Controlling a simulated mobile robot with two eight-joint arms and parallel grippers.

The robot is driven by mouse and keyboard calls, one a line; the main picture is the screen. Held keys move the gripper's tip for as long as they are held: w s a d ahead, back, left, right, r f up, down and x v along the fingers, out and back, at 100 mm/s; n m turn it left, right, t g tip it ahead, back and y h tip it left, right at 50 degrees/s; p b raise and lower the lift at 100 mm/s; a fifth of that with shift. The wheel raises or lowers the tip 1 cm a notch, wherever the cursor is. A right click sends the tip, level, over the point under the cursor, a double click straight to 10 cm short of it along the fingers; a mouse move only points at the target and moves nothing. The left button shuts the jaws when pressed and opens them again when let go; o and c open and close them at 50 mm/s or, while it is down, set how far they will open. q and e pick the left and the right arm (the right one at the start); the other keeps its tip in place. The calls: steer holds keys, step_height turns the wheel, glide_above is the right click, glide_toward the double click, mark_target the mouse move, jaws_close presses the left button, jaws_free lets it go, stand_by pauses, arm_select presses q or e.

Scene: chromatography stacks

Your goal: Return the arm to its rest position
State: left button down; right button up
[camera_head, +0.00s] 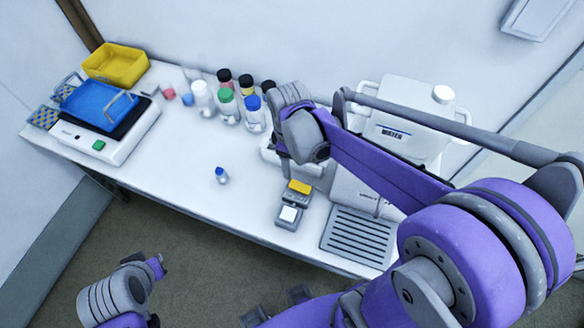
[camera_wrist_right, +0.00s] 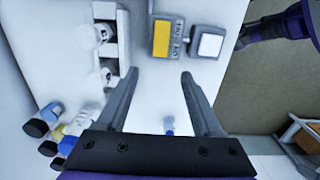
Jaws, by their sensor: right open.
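My right arm (camera_head: 385,175) reaches in from the right, with its wrist over the bench. My right gripper (camera_head: 285,168) hangs above the bench near the front of the white machine, its fingers partly hidden by the wrist. In the right wrist view the two fingers (camera_wrist_right: 160,95) stand well apart with nothing held between them. A small blue-capped vial (camera_wrist_right: 169,127) shows beyond the fingers and stands alone on the bench in the head view (camera_head: 222,175). Part of my left arm (camera_head: 115,295) shows at the lower left, but its fingers are not visible.
The white bench (camera_head: 180,160) holds several capped bottles (camera_head: 228,105) left of my right wrist. A white machine (camera_head: 400,130), yellow-topped block (camera_head: 299,189) and grooved grey tray (camera_head: 358,237) lie around the arm. A blue tray (camera_head: 95,100) and yellow bin (camera_head: 115,64) are far left.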

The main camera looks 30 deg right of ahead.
steer(key=shift+r, duration=0.55)
steer(key=s+a+r+m+t, duration=0.1)
steer(key=s+a+m+t, duration=0.2)
steer(key=s+m+t, duration=0.3)
steer(key=s+m, duration=0.2)
steer(key=s, duration=0.1)
